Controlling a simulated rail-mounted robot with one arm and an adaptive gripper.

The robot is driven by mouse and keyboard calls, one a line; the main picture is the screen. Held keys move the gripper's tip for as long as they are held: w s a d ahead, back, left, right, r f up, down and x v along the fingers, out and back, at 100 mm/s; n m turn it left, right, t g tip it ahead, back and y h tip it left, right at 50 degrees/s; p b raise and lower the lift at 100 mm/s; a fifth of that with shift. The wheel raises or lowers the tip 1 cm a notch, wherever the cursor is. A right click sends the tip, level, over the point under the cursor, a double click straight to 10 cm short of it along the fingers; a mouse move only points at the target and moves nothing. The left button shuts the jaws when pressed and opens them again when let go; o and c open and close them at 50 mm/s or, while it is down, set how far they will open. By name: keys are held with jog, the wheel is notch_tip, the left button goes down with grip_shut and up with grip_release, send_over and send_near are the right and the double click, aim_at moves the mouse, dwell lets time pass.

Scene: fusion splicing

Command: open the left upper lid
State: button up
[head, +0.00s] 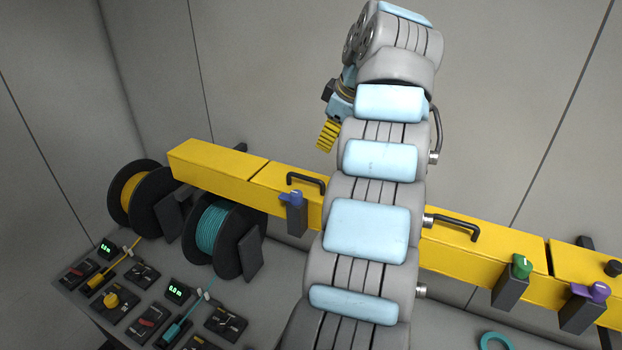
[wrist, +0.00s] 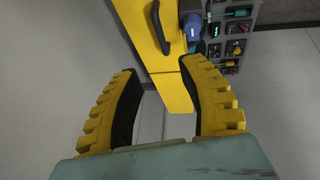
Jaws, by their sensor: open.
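A long yellow housing (head: 215,165) runs across the head view, and its top faces look closed. A black bar handle (head: 306,181) sits on its left part, near a blue knob (head: 291,198). A second black handle (head: 453,226) sits further right; my arm hides the stretch between them. My gripper (head: 328,137), with yellow ribbed fingers, is above and behind the housing. In the wrist view, my gripper (wrist: 160,70) is open and empty. The yellow housing (wrist: 140,30) and a black handle (wrist: 160,28) lie beyond the fingertips, apart from them, with the blue knob (wrist: 193,25) alongside.
Spools of orange fibre (head: 126,190) and teal fibre (head: 212,235) stand at left, above control panels (head: 110,300). A green knob (head: 521,266) and a purple knob (head: 598,292) are at right. A teal ring (head: 496,341) lies at the bottom right. Walls stand behind the housing.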

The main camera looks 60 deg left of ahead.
aim_at(311, 178)
jog(key=p+x, duration=0.2)
jog(key=x, duration=1.3)
jog(key=shift+a+f+p, duration=0.1)
jog(key=shift+f+p, duration=0.2)
jog(key=shift+p, duration=0.05)
grip_shut()
